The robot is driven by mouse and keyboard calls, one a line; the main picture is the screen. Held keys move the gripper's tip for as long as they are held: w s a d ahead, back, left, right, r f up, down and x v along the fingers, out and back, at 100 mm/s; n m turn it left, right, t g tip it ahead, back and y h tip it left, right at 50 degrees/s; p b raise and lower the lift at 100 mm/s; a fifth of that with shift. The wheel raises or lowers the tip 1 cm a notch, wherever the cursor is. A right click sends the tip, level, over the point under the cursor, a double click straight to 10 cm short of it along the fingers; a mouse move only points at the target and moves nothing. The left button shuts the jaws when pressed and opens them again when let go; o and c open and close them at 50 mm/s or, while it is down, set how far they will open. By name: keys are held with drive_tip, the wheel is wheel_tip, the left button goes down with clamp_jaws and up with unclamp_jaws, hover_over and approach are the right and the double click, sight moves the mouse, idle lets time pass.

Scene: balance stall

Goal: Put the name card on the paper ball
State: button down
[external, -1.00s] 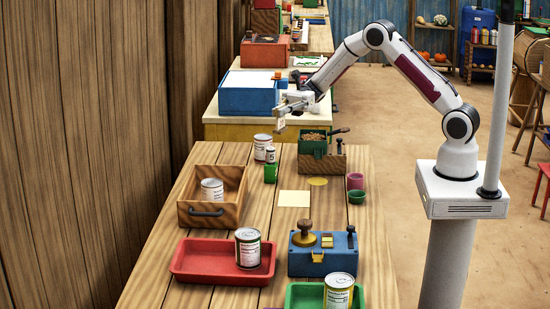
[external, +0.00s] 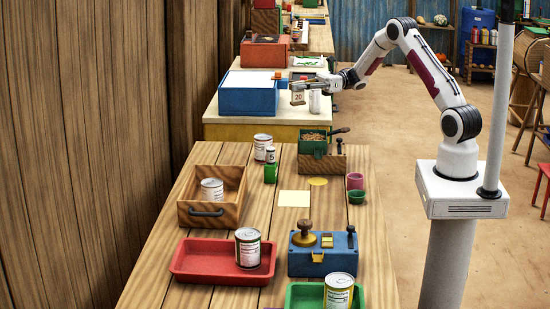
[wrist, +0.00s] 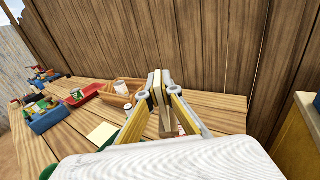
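My gripper (external: 298,88) is above the far part of the bench, beside the blue box. Its fingers are closed around a small tan, card-like piece (external: 298,98) with dark marks that look like "20". In the wrist view this piece (wrist: 155,90) sits between the fingertips. I cannot tell for sure whether it is the name card. A flat cream square (external: 294,198) lies on the near wooden table and also shows in the wrist view (wrist: 103,133). I cannot make out a paper ball in either view.
A blue box (external: 248,98) with a white top stands left of my gripper. A small white cylinder (external: 315,102) is just right of the held piece. The near table holds a wooden drawer box (external: 190,214), a red tray (external: 190,262), cans and a green-topped grinder (external: 322,160).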

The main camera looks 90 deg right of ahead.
drive_tip(key=s+d+m+t+h, duration=0.1)
drive_tip(key=s+d+m+h, duration=0.2)
drive_tip(key=d, duration=0.4)
drive_tip(key=shift+n, duration=0.6)
drive_tip(key=shift+s+d+f, duration=0.1)
drive_tip(key=shift+s+f, duration=0.05)
drive_tip(key=shift+f, duration=1.1)
drive_tip(key=shift+s+d+f, duration=0.1)
drive_tip(key=shift+s+f, duration=0.05)
drive_tip(key=shift+f, duration=1.1)
wheel_tip(320, 180, down, 6)
drive_tip(key=shift+f, duration=0.2)
drive_tip(key=shift+f, duration=1.8)
drive_tip(key=shift+f, duration=0.1)
